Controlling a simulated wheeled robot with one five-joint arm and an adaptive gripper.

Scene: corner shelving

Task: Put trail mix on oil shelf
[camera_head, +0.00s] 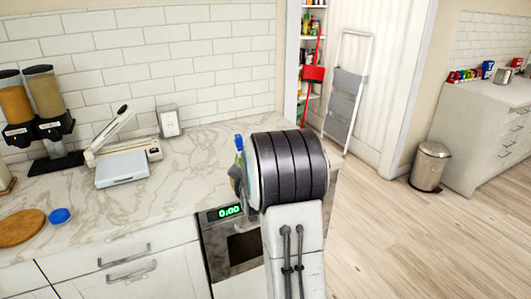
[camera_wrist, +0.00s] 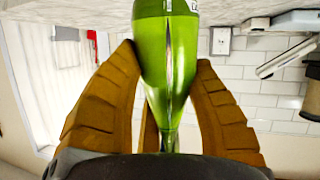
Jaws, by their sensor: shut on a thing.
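My gripper (camera_wrist: 167,60) is shut on a shiny green bottle (camera_wrist: 168,50). In the wrist view, which is upside down, the bottle's narrow neck runs down between the brown padded fingers, and its wide part carries a pale label edge at the top. In the head view, my arm hides most of the gripper, and a small blue and green bit shows at its left edge. I cannot make out any trail mix. Narrow shelves (camera_head: 312,38) with colourful goods stand in an opening at the back; I cannot tell whether one is the oil shelf.
A marble counter (camera_head: 190,165) holds two dispensers (camera_head: 42,92), a white slicer-like device (camera_head: 122,150), a round wooden board (camera_head: 22,228) and a blue lid (camera_head: 60,216). A stepladder (camera_head: 347,85) and a bin (camera_head: 430,166) stand at the right. The wooden floor (camera_head: 420,240) is clear.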

